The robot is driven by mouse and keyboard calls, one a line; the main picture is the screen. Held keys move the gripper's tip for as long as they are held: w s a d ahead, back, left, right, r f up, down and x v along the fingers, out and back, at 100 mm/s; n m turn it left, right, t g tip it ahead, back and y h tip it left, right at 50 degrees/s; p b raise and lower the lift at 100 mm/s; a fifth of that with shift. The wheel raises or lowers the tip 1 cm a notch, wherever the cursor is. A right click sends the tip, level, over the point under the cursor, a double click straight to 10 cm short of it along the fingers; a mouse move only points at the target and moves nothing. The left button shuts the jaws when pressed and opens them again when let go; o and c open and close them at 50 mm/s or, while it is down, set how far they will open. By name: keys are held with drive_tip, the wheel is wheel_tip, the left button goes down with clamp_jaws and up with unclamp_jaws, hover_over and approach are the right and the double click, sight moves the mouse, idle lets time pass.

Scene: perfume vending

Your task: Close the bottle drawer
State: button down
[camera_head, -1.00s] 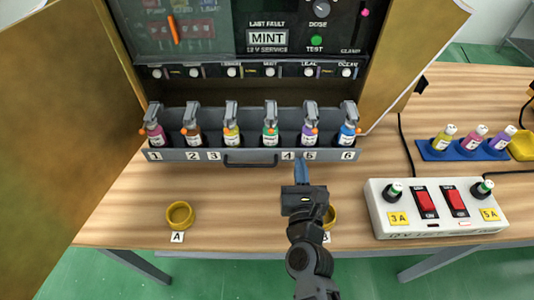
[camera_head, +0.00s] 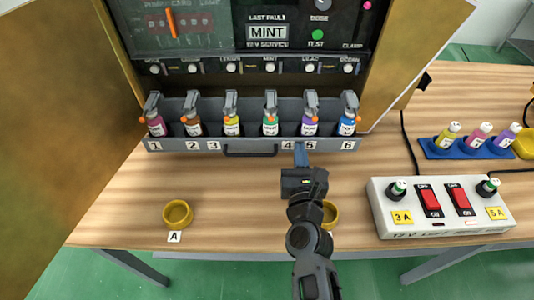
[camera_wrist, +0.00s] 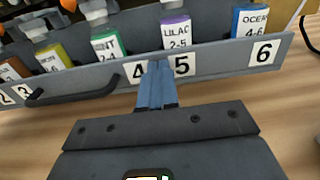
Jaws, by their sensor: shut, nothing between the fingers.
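The grey bottle drawer (camera_head: 190,145) sticks out from the front of the dispenser cabinet, with several labelled bottles standing in a row in it. Its front carries number labels and a dark handle (camera_head: 250,151), which also shows in the wrist view (camera_wrist: 75,87). My gripper (camera_head: 301,148) is shut and empty. Its blue fingertips (camera_wrist: 158,66) are at the drawer front between labels 4 and 5, right of the handle, and appear to touch it. The fingers hide a small part of the front.
A yellow ring-shaped dish (camera_head: 177,213) stands by label A at left; another (camera_head: 330,212) is partly hidden behind my arm. A white switch box (camera_head: 440,207) is at right, with a blue bottle tray (camera_head: 435,150) behind it. The open cabinet door (camera_head: 70,120) fills the left.

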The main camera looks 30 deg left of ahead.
sight(296, 116)
drive_tip(key=shift+b+x, duration=4.85)
drive_tip(key=shift+x, duration=3.1)
drive_tip(key=shift+a, duration=0.1)
drive_tip(key=shift+r, duration=0.1)
drive_tip(key=shift+s+p, duration=0.3)
drive_tip(key=shift+p, duration=0.3)
drive_tip(key=p+v, duration=0.6)
drive_tip(key=v, duration=0.5)
drive_tip(key=shift+w+p, duration=0.15)
drive_tip(key=shift+p, duration=0.2)
drive_tip(key=shift+s+d, duration=0.3)
